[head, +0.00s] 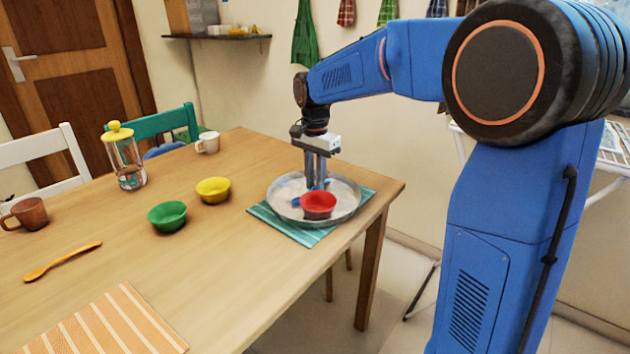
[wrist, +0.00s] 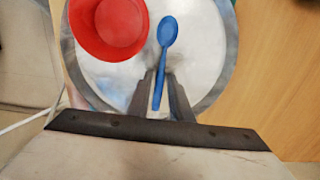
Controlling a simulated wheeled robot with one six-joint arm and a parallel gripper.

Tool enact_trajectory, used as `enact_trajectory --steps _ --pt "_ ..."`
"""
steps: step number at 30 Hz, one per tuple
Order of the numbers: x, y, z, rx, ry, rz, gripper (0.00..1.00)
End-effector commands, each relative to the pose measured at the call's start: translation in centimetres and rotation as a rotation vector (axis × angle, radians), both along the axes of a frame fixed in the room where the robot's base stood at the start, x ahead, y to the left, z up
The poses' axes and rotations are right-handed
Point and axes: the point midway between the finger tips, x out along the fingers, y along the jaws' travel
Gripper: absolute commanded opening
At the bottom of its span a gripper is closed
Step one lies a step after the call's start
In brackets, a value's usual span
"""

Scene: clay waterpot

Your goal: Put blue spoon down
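The blue spoon (wrist: 167,32) lies on or just above the silver tray, its bowl pointing away from my gripper in the wrist view. In the head view only small blue parts of the spoon (head: 296,202) show beside the fingers. My gripper (wrist: 161,78) points down over the tray, with its two fingers on either side of the handle. The fingers look a little apart, with gaps beside the handle. My gripper (head: 317,184) stands behind the red bowl in the head view. The round tray (head: 347,192) rests on a teal striped mat (head: 309,235).
A red bowl (head: 319,203) sits in the tray close to the spoon. Yellow (head: 213,189) and green bowls (head: 167,216), a glass jar (head: 125,160), a white cup (head: 208,143), a brown mug (head: 27,214) and an orange spoon (head: 62,262) stand left. The table's right edge is near the tray.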

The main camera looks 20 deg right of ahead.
Motion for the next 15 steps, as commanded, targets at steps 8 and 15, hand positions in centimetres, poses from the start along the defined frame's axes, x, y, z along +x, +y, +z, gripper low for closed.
enact_trajectory --steps 8,15 --pt "0.0 0.0 0.0 0.0 0.0 0.0 0.29" --pt "0.1 0.0 1.4 0.001 -0.003 0.0 0.29"
